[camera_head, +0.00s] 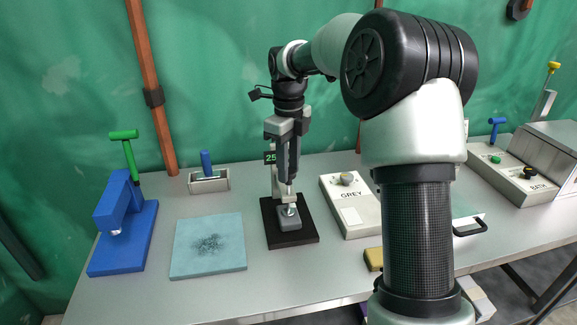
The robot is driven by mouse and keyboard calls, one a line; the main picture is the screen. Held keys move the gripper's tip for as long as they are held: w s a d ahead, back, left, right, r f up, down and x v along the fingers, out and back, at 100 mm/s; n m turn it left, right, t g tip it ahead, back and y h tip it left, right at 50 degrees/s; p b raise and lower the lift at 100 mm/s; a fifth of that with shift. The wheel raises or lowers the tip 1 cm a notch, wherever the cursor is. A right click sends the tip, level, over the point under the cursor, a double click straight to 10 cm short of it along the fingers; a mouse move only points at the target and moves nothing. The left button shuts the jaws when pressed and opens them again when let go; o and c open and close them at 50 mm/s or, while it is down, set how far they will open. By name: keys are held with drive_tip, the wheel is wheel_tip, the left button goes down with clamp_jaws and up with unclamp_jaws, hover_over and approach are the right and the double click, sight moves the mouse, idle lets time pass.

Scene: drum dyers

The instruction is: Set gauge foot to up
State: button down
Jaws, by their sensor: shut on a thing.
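The gauge stands on a black base (292,234) near the middle of the table, with a grey block (289,217) on it. A small dark display (270,157) reading "25" shows at its left side. My gripper (289,182) points down in front of the gauge, just above the grey block. Its fingers are shut on a part of the gauge, seemingly its foot or stem. The fingers and hand hide most of the gauge's upright, so the exact foot height cannot be told.
A blue press with a green handle (123,135) and a teal mat (208,246) are on the left. A small tray (209,183) stands behind the mat. A box marked "GREY" (352,217) is close right of the gauge. My arm hides part of the table's right side.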

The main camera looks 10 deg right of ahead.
wheel_tip(320, 180, up, 3)
drive_tip(key=p, duration=0.2)
drive_tip(key=shift+r+p, duration=0.15)
drive_tip(key=shift+p, duration=0.25)
drive_tip(key=shift+w, duration=0.1)
drive_tip(key=c, duration=1.3)
unclamp_jaws()
drive_tip(key=shift+c, duration=0.2)
wheel_tip(320, 180, up, 17)
drive_tip(key=p, duration=0.3)
drive_tip(key=shift+r, duration=0.1)
